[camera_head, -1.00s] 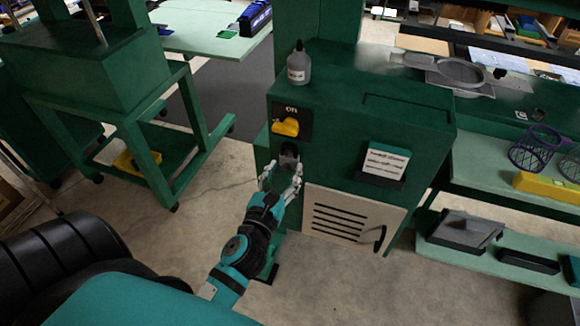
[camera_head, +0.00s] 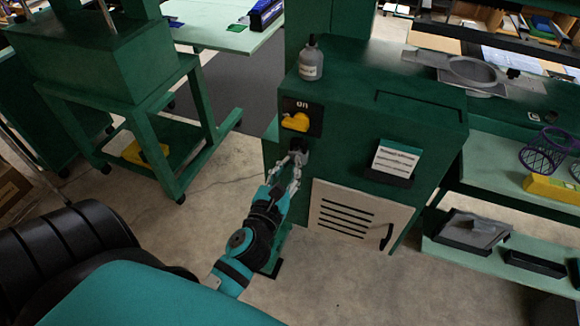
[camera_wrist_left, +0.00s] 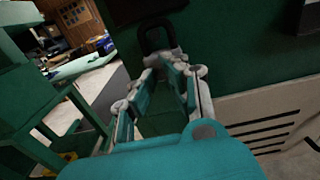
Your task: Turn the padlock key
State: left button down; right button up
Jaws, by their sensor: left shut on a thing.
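The padlock (camera_head: 301,156) hangs on the front of the green cabinet, just below the yellow switch. Its dark shackle (camera_wrist_left: 157,36) shows in the left wrist view, upright above my fingertips. My left gripper (camera_head: 297,160) is at the padlock's lower part, its fingertips closed together there. In the wrist view the two fingers of my left gripper (camera_wrist_left: 165,62) converge just under the shackle. The key is too small and too covered by the fingertips to make out. My right gripper is not in view.
The green cabinet (camera_head: 345,125) carries a yellow switch (camera_head: 296,122) marked ON, a sign card (camera_head: 396,160) and a vented beige door (camera_head: 355,215). A grey bottle (camera_head: 311,62) stands on top. A green cart (camera_head: 150,120) stands left, with open floor between.

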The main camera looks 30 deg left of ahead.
pick_arm(q)
jog(key=shift+d+m, duration=0.3)
jog(key=shift+d, duration=0.05)
jog(key=shift+s+d+f+m+p, duration=0.15)
jog(key=shift+m+p, duration=2.2)
jog(key=shift+m, duration=1.7)
jog(key=shift+w+d+f+m+p, duration=0.1)
jog(key=shift+m+p, duration=2.2)
jog(key=shift+m, duration=1.75)
jog(key=shift+s, duration=0.1)
jog(key=c, duration=1.1)
grip_release()
jog(key=shift+a, duration=0.15)
